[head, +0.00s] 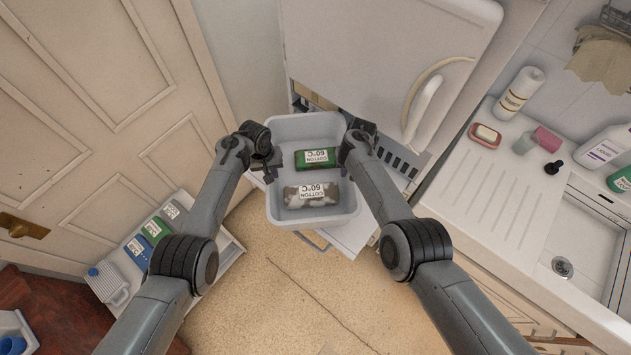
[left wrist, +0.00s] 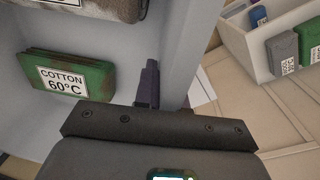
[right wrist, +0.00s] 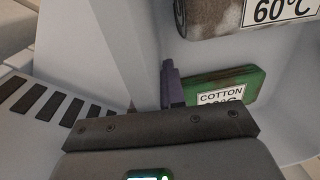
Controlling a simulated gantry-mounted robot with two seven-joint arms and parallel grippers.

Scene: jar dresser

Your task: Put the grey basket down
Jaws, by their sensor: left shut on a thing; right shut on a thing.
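The grey basket (head: 312,219) is in the middle of the head view, between my two arms. It holds a green bundle labelled "COTTON 60°C" (head: 317,158) and a brown-grey bundle with the same label (head: 311,195). My left gripper (head: 268,166) is shut on the basket's left wall, which runs between its fingers in the left wrist view (left wrist: 165,95). My right gripper (head: 346,160) is shut on the basket's right wall, also in the right wrist view (right wrist: 155,90). Whether the basket touches the surface below cannot be told.
A white cabinet with a curved handle (head: 425,105) stands behind the basket. A white drawer-like surface (head: 352,232) lies below it. A tray with several labelled boxes (head: 153,228) is at the left. A counter with a sink (head: 590,235) is at the right. The floor in front is clear.

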